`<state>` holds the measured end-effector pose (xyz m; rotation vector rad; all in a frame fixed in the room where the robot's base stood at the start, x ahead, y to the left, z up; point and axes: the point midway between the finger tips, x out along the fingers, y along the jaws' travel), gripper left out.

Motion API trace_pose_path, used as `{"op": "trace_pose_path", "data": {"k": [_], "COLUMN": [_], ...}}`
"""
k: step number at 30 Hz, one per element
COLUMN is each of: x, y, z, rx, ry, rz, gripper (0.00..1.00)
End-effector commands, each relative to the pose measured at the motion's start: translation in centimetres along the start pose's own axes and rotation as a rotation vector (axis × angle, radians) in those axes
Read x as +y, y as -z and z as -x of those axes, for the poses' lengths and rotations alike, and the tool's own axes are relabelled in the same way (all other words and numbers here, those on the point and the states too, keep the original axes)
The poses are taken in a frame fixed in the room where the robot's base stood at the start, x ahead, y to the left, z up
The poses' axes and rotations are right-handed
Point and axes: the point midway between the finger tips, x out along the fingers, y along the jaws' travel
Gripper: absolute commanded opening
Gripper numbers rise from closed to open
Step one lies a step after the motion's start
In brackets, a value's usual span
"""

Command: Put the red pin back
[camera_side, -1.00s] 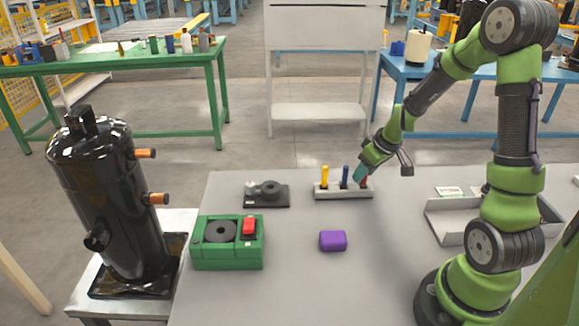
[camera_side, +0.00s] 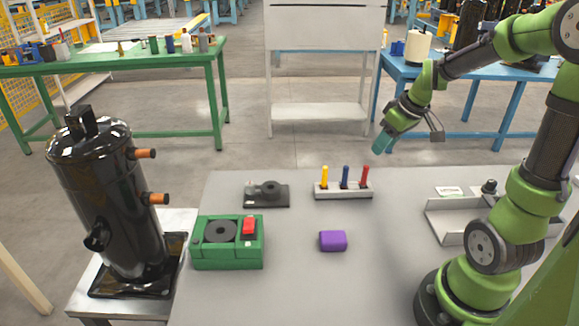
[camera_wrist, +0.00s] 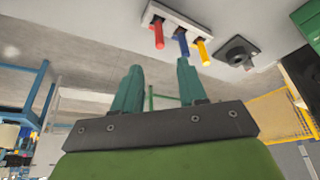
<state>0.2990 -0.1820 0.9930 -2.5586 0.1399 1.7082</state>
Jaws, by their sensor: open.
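The red pin (camera_side: 365,177) stands upright in the right end of the light grey holder (camera_side: 330,194), beside the blue pin (camera_side: 346,178) and the yellow pin (camera_side: 325,177). In the wrist view the red pin (camera_wrist: 158,34) is in the row with the blue pin (camera_wrist: 181,43) and the yellow pin (camera_wrist: 203,52). My gripper (camera_side: 382,143) is raised above and to the right of the holder, apart from all the pins. In the wrist view its two green fingers (camera_wrist: 158,88) are spread with nothing between them.
A purple block (camera_side: 333,241) lies on the grey table (camera_side: 290,285) in front of the holder. A green box with a red part (camera_side: 228,258) and a dark fixture (camera_side: 267,194) stand to the left. A metal tray (camera_side: 450,226) is at the right.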

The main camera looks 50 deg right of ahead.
Motion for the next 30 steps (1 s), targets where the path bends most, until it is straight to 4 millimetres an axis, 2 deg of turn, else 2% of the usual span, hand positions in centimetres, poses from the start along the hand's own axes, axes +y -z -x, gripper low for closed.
{"op": "trace_pose_path", "data": {"k": [2, 4, 8, 9, 12, 15, 20, 30], "x": [-1.1, -3.3, -9.8, -11.8, -16.0, -18.7, -20.6, -20.7], "y": [0.3, 0.7, 0.5, 0.1, -1.5, -3.2, -4.8, -4.9], "z": [0.8, 2.0, 5.1, 6.1, 8.2, 9.7, 10.8, 10.8], "rx": [0.013, 0.035, 0.099, 0.118, 0.154, 0.174, 0.184, 0.182], "ry": [0.004, 0.017, 0.069, 0.091, 0.153, 0.208, 0.256, 0.26], "rz": [-0.004, -0.018, -0.079, -0.102, -0.166, -0.223, -0.278, -0.29], "gripper": [0.42, 0.42, 0.42, 0.42, 0.42, 0.42, 0.42, 0.42]}}
